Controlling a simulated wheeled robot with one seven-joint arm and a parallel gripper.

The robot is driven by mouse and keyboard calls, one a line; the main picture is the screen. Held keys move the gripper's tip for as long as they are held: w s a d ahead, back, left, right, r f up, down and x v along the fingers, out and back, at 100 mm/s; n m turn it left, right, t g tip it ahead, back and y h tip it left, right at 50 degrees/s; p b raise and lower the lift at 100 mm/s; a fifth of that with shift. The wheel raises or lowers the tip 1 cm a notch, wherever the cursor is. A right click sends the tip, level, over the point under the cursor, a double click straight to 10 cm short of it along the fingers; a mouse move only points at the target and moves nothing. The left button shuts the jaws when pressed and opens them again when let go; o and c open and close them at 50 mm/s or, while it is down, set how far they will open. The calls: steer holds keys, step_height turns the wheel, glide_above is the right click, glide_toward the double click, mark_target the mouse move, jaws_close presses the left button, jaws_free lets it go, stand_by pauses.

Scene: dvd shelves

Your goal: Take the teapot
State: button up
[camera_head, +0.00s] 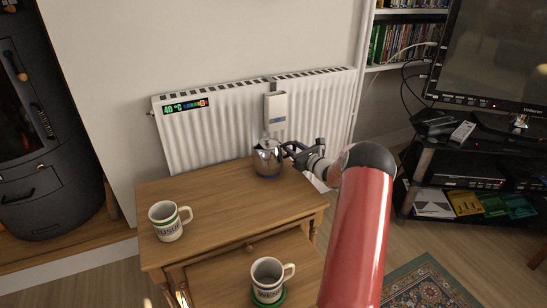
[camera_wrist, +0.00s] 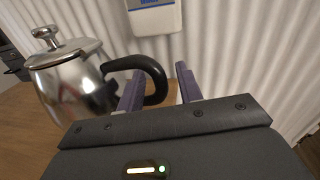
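The teapot (camera_head: 267,160) is shiny metal with a lid and a black handle. It stands upright at the back of the wooden table, near the radiator. In the wrist view the teapot (camera_wrist: 75,82) is on the left, with its handle (camera_wrist: 157,80) reaching right. My gripper (camera_wrist: 161,88) is at the handle, its two purple fingers apart. The left finger appears inside the handle loop and the right finger outside it, with a visible gap beside the handle. In the head view my gripper (camera_head: 292,149) is just right of the teapot.
The wooden table (camera_head: 215,208) also carries a white mug (camera_head: 166,222) at its left. Another mug (camera_head: 267,281) stands on a lower surface in front. The white radiator (camera_head: 215,135) is close behind the teapot. A TV stand (camera_head: 470,185) is at the right.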

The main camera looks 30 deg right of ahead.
steer(key=shift+c, duration=0.4)
jaws_close()
steer(key=shift+r, duration=0.25)
